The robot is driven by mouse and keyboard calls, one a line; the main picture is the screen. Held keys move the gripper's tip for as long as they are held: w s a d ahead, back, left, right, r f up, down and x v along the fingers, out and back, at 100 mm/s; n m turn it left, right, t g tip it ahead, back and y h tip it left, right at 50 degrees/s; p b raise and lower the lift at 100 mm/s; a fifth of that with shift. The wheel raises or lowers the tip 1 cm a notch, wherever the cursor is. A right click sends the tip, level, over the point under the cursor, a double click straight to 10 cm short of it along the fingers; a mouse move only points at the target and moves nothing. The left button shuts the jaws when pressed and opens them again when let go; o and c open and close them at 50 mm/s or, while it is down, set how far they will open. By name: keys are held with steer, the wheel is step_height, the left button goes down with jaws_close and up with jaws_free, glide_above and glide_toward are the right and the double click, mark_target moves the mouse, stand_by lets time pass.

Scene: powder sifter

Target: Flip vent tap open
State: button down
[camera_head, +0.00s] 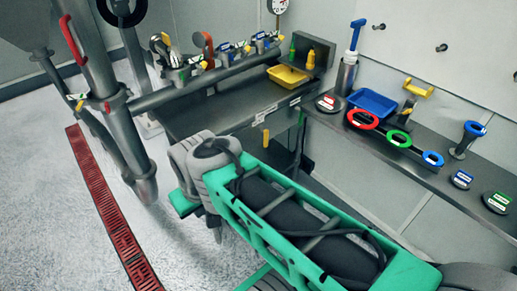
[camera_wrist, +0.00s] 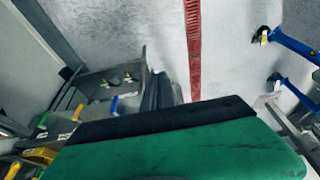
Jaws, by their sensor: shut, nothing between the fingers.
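Several small taps with coloured handles stand in a row along a grey pipe in the head view, among them a red-handled tap (camera_head: 207,46) and blue-handled taps (camera_head: 246,47). Their labels are too small to read, so I cannot tell which is the vent tap. A long red lever (camera_head: 73,40) sits on the upright pipe at the left. My gripper (camera_wrist: 165,120) shows as a green block with a black edge at the bottom of the wrist view. It is shut and empty, apart from any tap I can make out. In the head view my arm hides its tips.
A grey bench holds a yellow tray (camera_head: 288,76). A shelf at the right carries a blue tray (camera_head: 372,102) and red, green and blue rings (camera_head: 398,139). A red floor grating (camera_head: 112,208) crosses the open floor at the left. Blue handles (camera_wrist: 292,46) show in the wrist view.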

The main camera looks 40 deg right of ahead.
steer(key=w+d+f+n+t+y+b, duration=0.1)
steer(key=w+d+f+n+t+b, duration=0.4)
steer(key=w+d+f+b, duration=0.45)
steer(key=w+d+f+n+t+b, duration=0.3)
steer(key=w+d+f+n+b, duration=0.3)
steer(key=w+f+b, duration=0.5)
steer(key=s+d+f+n+t+h+b, duration=0.2)
steer(key=d+b, duration=0.3)
steer(key=d, duration=0.5)
steer(key=s+d+f+n+t+h+b, duration=0.2)
steer(key=s+d+t+h+b, duration=0.1)
steer(key=d, duration=0.7)
steer(key=shift+d+f+t+b, duration=0.2)
steer(key=shift+d+t+b, duration=0.3)
steer(key=shift+b, duration=0.6)
steer(key=shift+w+a, duration=0.1)
steer(key=shift+w, duration=0.05)
steer(key=w+d+b, duration=0.1)
steer(key=w+d, duration=0.5)
steer(key=w, duration=0.3)
steer(key=shift+w, duration=0.35)
